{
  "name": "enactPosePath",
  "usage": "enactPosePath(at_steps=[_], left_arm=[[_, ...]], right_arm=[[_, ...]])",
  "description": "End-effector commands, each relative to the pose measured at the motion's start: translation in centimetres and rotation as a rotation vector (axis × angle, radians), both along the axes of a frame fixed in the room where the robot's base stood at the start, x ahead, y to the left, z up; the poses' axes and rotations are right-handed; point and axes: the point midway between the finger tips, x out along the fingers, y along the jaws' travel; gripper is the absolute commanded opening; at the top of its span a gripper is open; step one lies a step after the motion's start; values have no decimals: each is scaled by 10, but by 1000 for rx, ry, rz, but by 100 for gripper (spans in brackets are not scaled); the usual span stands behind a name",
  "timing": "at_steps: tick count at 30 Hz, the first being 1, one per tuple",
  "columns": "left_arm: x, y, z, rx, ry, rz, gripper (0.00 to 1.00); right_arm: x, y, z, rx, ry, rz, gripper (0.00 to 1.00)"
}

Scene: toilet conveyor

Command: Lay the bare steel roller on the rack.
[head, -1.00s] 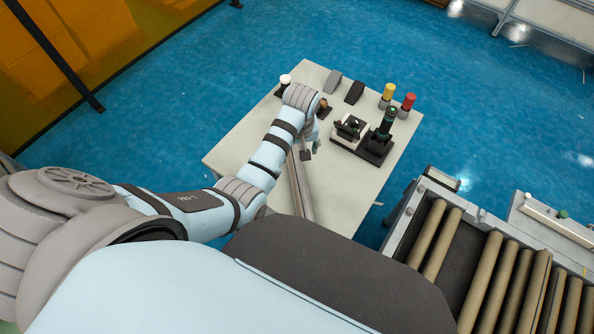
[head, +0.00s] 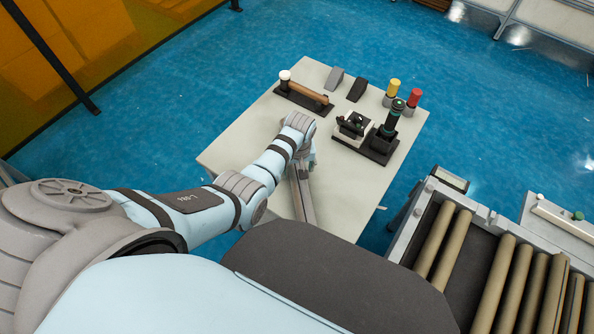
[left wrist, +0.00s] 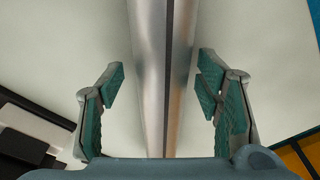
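A long grey metal piece, apparently the bare steel roller (head: 303,197), lies along the front half of the white table. It runs up the middle of the left wrist view (left wrist: 150,60) as a shiny bar with a dark line along it. My left gripper (head: 306,163) is over its far end. In the left wrist view its green-padded fingers (left wrist: 160,88) are open, one on each side of the bar, with gaps on both sides. A dark holder (head: 291,98) with a brown rod (head: 308,93), possibly the rack, is at the table's back left. My right gripper is out of view.
The white table (head: 245,150) also bears two wedge-shaped blocks (head: 334,78), yellow (head: 393,88) and red (head: 413,98) capped items, and a dark fixture with an upright cylinder (head: 391,120). A roller conveyor (head: 436,240) stands at right. The table's left part is clear.

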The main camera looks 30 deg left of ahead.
Motion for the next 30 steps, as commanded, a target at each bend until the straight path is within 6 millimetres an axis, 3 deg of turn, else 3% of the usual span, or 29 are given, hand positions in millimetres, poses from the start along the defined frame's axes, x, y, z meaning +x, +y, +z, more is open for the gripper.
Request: enactPosePath(at_steps=[1, 10, 23, 26, 30], left_arm=[[0, 0, 0, 0, 0, 0, 45], [0, -1, 0, -1, 0, -1, 0], [1, -1, 5, -1, -3, 0, 0], [1, 0, 14, -1, -3, 0, 0], [1, 0, 44, 0, -5, 0, 0]], right_arm=[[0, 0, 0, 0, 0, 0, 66], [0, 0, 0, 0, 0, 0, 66], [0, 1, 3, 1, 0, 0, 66], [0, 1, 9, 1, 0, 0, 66], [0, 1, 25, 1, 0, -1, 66]])
